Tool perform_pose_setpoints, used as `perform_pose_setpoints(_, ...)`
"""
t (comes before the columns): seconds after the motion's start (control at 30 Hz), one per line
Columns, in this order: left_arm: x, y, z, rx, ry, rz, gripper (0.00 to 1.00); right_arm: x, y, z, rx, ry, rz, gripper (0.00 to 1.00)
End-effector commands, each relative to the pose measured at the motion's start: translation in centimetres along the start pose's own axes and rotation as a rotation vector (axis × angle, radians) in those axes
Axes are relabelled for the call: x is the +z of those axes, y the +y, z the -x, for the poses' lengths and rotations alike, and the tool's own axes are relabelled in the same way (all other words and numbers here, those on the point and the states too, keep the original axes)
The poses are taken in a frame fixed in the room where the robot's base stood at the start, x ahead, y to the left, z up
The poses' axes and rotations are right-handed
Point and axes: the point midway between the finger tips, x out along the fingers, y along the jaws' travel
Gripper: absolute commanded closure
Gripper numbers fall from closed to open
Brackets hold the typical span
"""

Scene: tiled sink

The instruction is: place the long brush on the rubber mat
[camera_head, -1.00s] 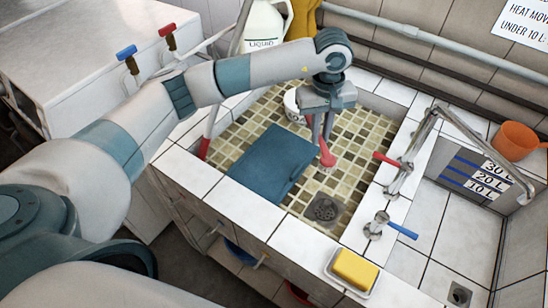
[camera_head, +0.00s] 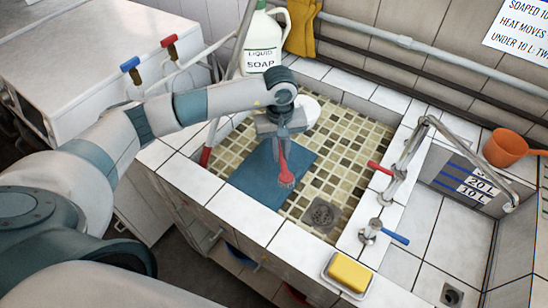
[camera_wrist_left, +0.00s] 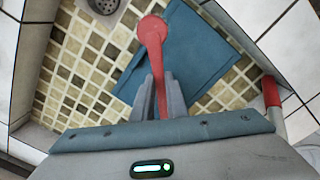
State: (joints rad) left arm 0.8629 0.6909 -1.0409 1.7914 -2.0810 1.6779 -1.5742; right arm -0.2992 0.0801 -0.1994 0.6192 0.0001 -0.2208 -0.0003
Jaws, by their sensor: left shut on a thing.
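My left gripper (camera_head: 280,140) is shut on the red long brush (camera_head: 284,172). The brush hangs down from the fingers, its round head lowest, in front of the blue rubber mat (camera_head: 250,190) in the head view. The mat lies flat on the mosaic floor of the sink basin. In the left wrist view the brush (camera_wrist_left: 153,32) runs out from between the fingers (camera_wrist_left: 158,95) and overlaps the mat (camera_wrist_left: 195,45). I cannot tell whether the brush head touches the mat. My right gripper is not in view.
The drain (camera_head: 321,213) is right of the mat. A soap jug (camera_head: 264,48) stands behind the basin. A pole with a red end (camera_head: 205,157) leans at the basin's left side. A tap (camera_head: 395,172), yellow soap (camera_head: 350,272) and an orange scoop (camera_head: 505,148) are to the right.

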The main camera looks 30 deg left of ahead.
Motion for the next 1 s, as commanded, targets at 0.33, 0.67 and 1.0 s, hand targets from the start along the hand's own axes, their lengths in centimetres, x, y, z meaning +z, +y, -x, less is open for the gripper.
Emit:
perform_pose_setpoints(0.33, -0.7, -1.9, -1.2, 0.001, 0.001, -0.001, 1.00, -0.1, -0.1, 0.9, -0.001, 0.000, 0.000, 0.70)
perform_pose_setpoints(0.67, -0.6, -1.9, -1.8, -0.001, -0.003, 0.001, 1.00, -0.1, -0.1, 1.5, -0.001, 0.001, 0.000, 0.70)
perform_pose_setpoints(1.0, -0.7, -1.9, -5.1, 0.000, -0.001, -0.001, 1.00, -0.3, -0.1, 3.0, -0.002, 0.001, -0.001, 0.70)
